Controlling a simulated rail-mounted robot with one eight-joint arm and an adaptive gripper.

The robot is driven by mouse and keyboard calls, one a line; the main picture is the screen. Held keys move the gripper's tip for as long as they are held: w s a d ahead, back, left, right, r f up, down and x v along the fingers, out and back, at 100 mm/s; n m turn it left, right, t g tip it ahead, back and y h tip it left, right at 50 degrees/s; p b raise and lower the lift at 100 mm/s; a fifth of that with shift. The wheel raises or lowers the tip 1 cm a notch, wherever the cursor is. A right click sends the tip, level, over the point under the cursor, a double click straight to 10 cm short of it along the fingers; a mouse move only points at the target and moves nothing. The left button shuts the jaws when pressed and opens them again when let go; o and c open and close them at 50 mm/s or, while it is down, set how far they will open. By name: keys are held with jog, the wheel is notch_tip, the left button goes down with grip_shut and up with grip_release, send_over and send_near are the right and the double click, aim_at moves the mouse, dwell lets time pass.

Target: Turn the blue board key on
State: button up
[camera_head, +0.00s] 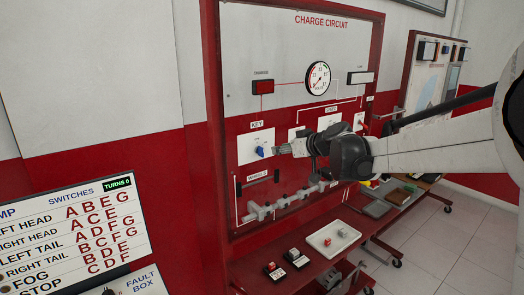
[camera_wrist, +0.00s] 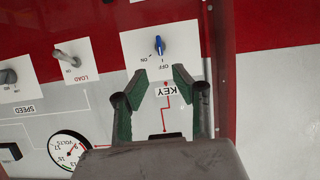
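The blue key (camera_head: 260,151) sits on a white plate marked KEY on the red lower half of the charge circuit board. In the wrist view, which shows the board upside down, the blue key (camera_wrist: 159,46) stands out beyond the fingertips, with OFF and ON printed beside it. Its long side runs roughly up and down there, nearer the OFF mark. My gripper (camera_head: 283,149) is just right of the key in the head view. In the wrist view my gripper (camera_wrist: 162,80) is open, its two green-lined fingers apart with nothing between them.
A LOAD switch (camera_wrist: 66,58) and a SPEED knob (camera_wrist: 8,76) are beside the key plate. A row of metal fittings (camera_head: 285,201) juts out below. A red shelf holds a white tray (camera_head: 333,237) and small blocks. A switches board (camera_head: 70,235) stands at front left.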

aim_at(263, 151)
jog(key=p+x, duration=0.1)
jog(key=x, duration=1.1)
jog(key=shift+w+a+f+p, duration=0.1)
jog(key=shift+w+f+p, duration=0.1)
jog(key=shift+p, duration=0.1)
grip_shut()
